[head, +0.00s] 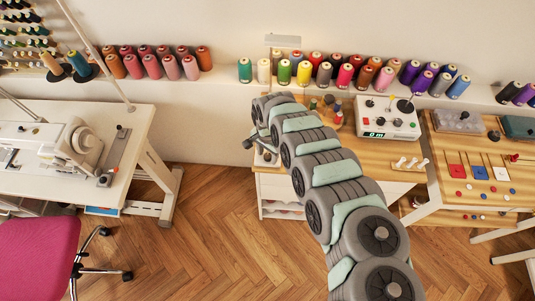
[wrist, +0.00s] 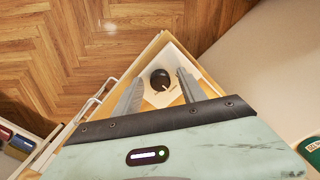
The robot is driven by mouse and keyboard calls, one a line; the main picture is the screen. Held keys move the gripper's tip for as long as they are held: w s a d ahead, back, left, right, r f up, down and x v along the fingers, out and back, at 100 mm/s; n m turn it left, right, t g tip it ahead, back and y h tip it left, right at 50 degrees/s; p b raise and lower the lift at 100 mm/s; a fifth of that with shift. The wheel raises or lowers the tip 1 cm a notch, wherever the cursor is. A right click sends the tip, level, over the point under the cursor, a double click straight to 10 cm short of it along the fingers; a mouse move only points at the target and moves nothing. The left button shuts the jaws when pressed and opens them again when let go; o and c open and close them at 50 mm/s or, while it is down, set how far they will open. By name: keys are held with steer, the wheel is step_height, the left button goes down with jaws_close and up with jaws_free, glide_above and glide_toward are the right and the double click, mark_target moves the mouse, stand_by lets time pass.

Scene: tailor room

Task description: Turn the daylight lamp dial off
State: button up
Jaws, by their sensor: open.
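The daylight lamp dial (wrist: 160,79) is a round black knob with a white pointer mark, set on a white base plate (wrist: 173,58) near the corner of a wooden top. The pointer runs toward the lower right of the wrist view. My gripper (wrist: 159,77) is open, one finger on each side of the dial. The gaps look clear, but I cannot tell how far down the fingers reach. In the head view my gripper (head: 251,140) is at the left end of the wooden cabinet, mostly hidden by my arm. The pale lamp head (head: 283,41) shows above the thread shelf.
A white control box (head: 388,117) with a green display stands on the cabinet, right of my arm. Thread cones (head: 345,76) line the shelf behind. A sewing table (head: 60,145) stands at left. Open wooden floor (head: 225,215) lies between it and the cabinet.

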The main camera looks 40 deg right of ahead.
jaws_close()
stand_by(0.6)
